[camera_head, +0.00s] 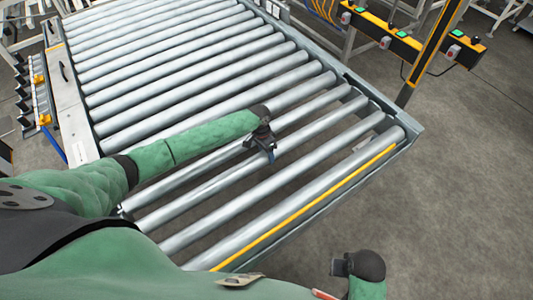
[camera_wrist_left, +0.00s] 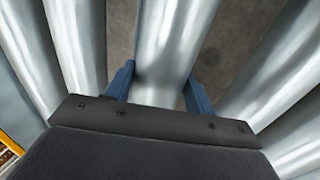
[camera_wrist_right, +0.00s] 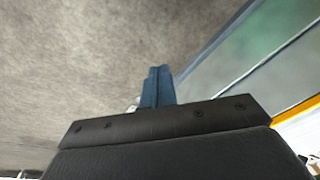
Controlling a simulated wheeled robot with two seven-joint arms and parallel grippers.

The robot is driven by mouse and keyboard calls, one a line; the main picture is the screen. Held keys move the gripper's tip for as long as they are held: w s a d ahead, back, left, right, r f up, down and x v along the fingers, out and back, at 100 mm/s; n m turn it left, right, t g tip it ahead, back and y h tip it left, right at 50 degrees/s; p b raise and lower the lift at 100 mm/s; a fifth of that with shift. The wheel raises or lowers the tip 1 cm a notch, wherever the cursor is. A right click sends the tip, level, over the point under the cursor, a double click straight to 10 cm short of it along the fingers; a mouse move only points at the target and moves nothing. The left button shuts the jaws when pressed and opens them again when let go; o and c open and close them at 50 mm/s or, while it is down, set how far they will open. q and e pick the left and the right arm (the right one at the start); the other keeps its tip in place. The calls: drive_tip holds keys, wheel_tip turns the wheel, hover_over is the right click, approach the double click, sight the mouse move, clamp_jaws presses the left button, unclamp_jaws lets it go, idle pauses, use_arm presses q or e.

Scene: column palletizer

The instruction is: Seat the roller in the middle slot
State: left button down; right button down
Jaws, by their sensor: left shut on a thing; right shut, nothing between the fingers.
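The held grey metal roller (camera_head: 300,137) lies among the parallel rollers near the conveyor's front end. My left gripper (camera_head: 270,154) reaches down onto it from above. In the left wrist view, the blue fingers of my left gripper (camera_wrist_left: 156,90) straddle the roller (camera_wrist_left: 168,50), one on each side. Floor shows in gaps on both sides of it. The roller's ends and its slots are too small or covered to judge its seating. My right gripper (camera_head: 338,267) is shut and empty beyond the front right of the conveyor; its blue fingers (camera_wrist_right: 158,86) touch in the right wrist view.
Many parallel rollers (camera_head: 190,65) fill the conveyor behind my left arm. A side rail (camera_head: 375,92) runs along the right. A yellow strip (camera_head: 310,203) lines the front edge. A yellow beam with buttons (camera_head: 400,38) stands at upper right. Open floor (camera_head: 460,190) lies to the right.

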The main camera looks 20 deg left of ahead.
use_arm(q)
drive_tip(key=shift+c, duration=2.3)
unclamp_jaws()
drive_tip(key=shift+a+r, duration=0.1)
drive_tip(key=shift+r, duration=0.25)
drive_tip(key=shift+b+v, duration=0.75)
drive_tip(key=shift+v, duration=2.8)
use_arm(e)
wheel_tip(320, 180, up, 6)
drive_tip(key=s, duration=0.1)
drive_tip(key=shift+s+d, duration=0.15)
